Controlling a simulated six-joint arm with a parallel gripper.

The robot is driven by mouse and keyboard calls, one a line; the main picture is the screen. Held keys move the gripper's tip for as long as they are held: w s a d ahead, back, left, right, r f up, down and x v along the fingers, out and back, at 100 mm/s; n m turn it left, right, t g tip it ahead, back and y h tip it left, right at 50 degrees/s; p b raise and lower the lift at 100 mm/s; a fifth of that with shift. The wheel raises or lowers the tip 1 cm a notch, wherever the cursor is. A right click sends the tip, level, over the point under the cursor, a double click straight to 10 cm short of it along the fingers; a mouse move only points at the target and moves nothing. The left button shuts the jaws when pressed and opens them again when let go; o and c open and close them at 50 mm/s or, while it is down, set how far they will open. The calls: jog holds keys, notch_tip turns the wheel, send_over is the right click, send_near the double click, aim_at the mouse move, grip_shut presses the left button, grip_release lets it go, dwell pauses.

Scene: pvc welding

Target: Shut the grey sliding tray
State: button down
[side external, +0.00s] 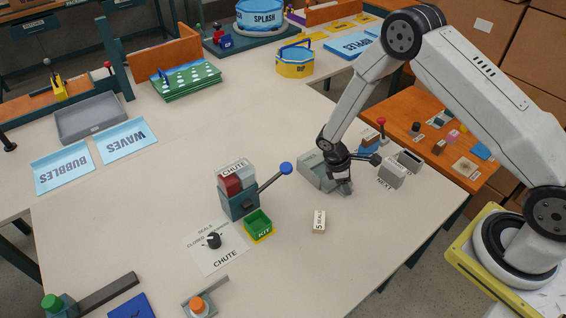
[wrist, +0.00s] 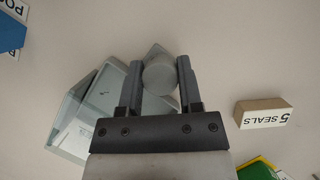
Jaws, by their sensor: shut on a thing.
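The grey sliding tray (side external: 313,172) is a pale grey-green, box-like unit on the right half of the table, just left of my gripper (side external: 343,187). In the wrist view the tray (wrist: 72,140) shows at the left, with low walls and a pale label, partly hidden behind my gripper. My gripper (wrist: 160,78) is shut on a round grey knob (wrist: 159,72), which sits between its two fingers. My gripper is low, close to the table top. How far the tray is slid out cannot be told, as my wrist and fingers cover part of it.
A block marked 5 SEALS (side external: 319,221) lies in front of my gripper. The chute stand (side external: 238,190) with a blue-knobbed lever and the green KIT bin (side external: 258,225) are to the left. A grey NEXT block (side external: 392,174) stands close on the right. The table's middle is clear.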

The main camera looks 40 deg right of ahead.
jog(key=c, duration=0.5)
grip_release()
jog(key=shift+c, duration=0.2)
jog(key=v, duration=0.8)
